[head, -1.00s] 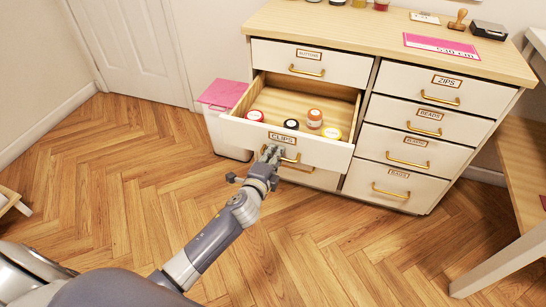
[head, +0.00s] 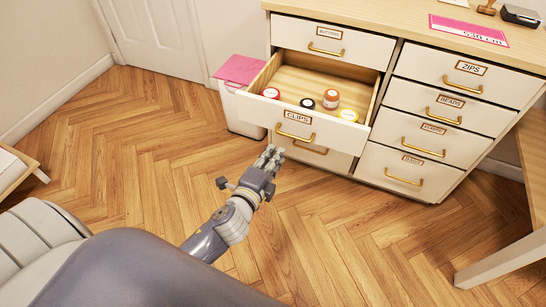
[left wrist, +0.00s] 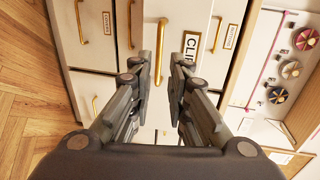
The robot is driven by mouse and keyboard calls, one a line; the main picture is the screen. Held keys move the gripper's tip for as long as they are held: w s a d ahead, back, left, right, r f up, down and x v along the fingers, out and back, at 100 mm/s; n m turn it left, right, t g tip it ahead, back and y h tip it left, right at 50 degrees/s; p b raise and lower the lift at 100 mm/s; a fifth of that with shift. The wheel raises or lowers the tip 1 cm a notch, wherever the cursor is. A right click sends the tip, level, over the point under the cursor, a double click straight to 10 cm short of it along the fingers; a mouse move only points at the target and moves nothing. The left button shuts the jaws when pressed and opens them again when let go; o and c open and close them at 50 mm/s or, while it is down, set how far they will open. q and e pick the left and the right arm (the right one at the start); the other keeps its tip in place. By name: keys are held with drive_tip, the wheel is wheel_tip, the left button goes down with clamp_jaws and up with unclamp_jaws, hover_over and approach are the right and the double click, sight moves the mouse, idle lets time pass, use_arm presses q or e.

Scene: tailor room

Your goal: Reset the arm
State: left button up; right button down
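My left gripper (head: 270,158) is in front of and below the open CLIPS drawer (head: 308,128) in the head view. It is clear of the drawer's gold handle (head: 294,133). In the left wrist view my left gripper (left wrist: 176,65) has its two fingers apart, with nothing held between them. The CLIPS drawer's label (left wrist: 191,50) shows beyond the fingers there. The drawer is pulled out and holds several small round containers, such as an orange one (head: 331,98) and a black-topped one (head: 307,103). My right gripper is not in view.
The wooden-topped cabinet (head: 459,25) has other closed drawers, such as ZIPS (head: 466,77). A white bin with a pink top (head: 242,70) stands left of the cabinet. A table leg (head: 500,262) is at the lower right. The wooden floor (head: 140,130) on the left is clear.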

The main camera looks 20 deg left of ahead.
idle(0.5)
